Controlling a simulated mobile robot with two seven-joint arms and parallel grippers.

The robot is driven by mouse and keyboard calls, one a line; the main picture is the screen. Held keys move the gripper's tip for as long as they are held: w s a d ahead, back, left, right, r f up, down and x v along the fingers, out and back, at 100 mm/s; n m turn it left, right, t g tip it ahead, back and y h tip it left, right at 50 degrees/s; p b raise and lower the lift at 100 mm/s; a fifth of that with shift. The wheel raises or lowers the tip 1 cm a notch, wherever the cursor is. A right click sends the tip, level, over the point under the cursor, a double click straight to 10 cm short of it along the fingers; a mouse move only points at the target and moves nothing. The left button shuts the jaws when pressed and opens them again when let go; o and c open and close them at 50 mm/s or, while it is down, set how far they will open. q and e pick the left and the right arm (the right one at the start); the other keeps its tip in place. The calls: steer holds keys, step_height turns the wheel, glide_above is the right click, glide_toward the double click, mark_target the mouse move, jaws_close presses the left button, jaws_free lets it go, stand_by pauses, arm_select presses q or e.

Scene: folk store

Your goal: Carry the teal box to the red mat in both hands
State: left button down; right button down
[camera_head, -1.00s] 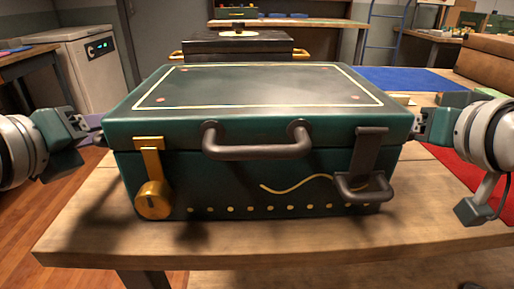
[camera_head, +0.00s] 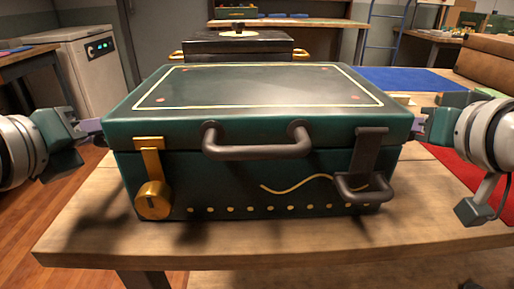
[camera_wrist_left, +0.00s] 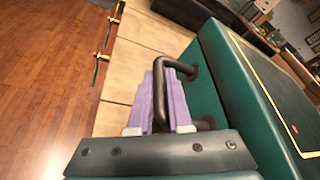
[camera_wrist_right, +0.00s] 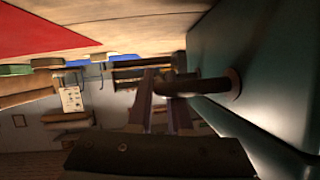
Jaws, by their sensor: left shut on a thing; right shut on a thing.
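The teal box (camera_head: 250,175) is a dark teal case with a yellow-lined lid, a front handle and a gold latch. It sits level at the wooden table's front; I cannot tell if its base touches the top. My left gripper (camera_head: 93,126) is at its left side, shut on a dark side handle (camera_wrist_left: 178,64) with purple fingers. My right gripper (camera_head: 417,124) is at its right side, shut on the other side handle (camera_wrist_right: 208,87), dim in the right wrist view. The red mat (camera_head: 462,175) lies to the right, partly hidden behind my right arm; it also shows in the right wrist view (camera_wrist_right: 40,30).
The wooden table (camera_head: 90,225) has bare room left of the box. A black case (camera_head: 238,45) with gold handles stands behind it. A blue mat (camera_head: 403,79), a green item (camera_head: 453,98) and a brown box (camera_head: 497,60) are at the back right.

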stand_by(0.7)
